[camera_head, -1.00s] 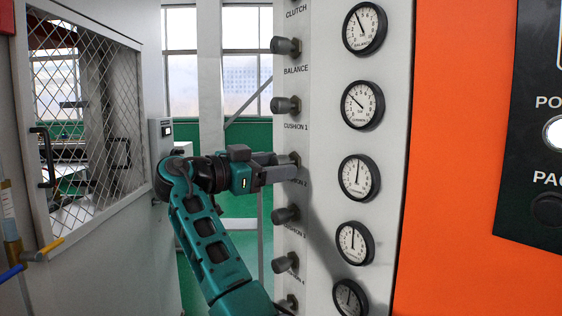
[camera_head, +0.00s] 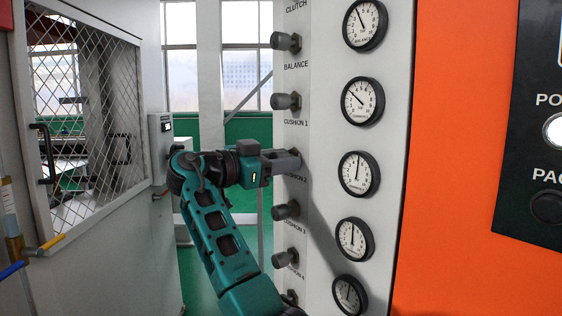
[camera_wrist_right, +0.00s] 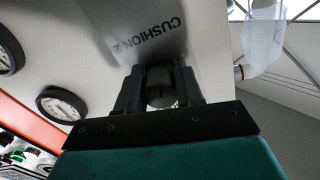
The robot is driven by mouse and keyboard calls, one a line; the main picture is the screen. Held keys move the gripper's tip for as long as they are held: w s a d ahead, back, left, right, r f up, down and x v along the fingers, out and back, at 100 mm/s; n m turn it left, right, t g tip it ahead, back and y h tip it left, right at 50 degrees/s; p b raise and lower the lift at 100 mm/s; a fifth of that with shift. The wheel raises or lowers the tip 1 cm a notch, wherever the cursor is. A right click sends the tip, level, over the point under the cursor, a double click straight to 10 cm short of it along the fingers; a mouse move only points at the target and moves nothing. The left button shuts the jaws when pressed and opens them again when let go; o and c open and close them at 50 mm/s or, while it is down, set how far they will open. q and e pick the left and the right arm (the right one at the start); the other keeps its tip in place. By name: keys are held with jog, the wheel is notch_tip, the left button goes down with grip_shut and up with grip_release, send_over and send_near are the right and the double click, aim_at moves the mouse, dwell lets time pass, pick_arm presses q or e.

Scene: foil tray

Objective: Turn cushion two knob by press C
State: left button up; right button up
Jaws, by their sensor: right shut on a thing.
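The cushion two knob (camera_wrist_right: 160,88) is a dark round knob on the pale panel, with the CUSHION 2 label beside it in the right wrist view. My right gripper (camera_wrist_right: 160,92) is shut on this knob, one finger on each side. In the head view my right gripper (camera_head: 290,160) reaches the panel from the left and hides most of the knob. The CUSHION 2 label (camera_head: 294,176) shows just below the fingers. The gauge to its right (camera_head: 358,174) has its needle pointing nearly straight up. My left gripper is not in view.
The cushion 1 knob (camera_head: 286,101) is above and the cushion 3 knob (camera_head: 285,211) below my gripper, both close. A mesh door (camera_head: 85,120) stands at left. An orange panel (camera_head: 455,150) is at right.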

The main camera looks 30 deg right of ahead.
jog(key=shift+f, duration=0.1)
jog(key=shift+c, duration=0.6)
jog(key=shift+f+n, duration=0.1)
jog(key=shift+n, duration=0.4)
jog(key=shift+n, duration=1)
jog(key=n, duration=0.5)
jog(key=shift+s+f, duration=0.1)
jog(key=n, duration=0.5)
jog(key=shift+n, duration=0.4)
jog(key=n, duration=0.3)
jog(key=shift+s, duration=0.1)
jog(key=shift+n, duration=0.5)
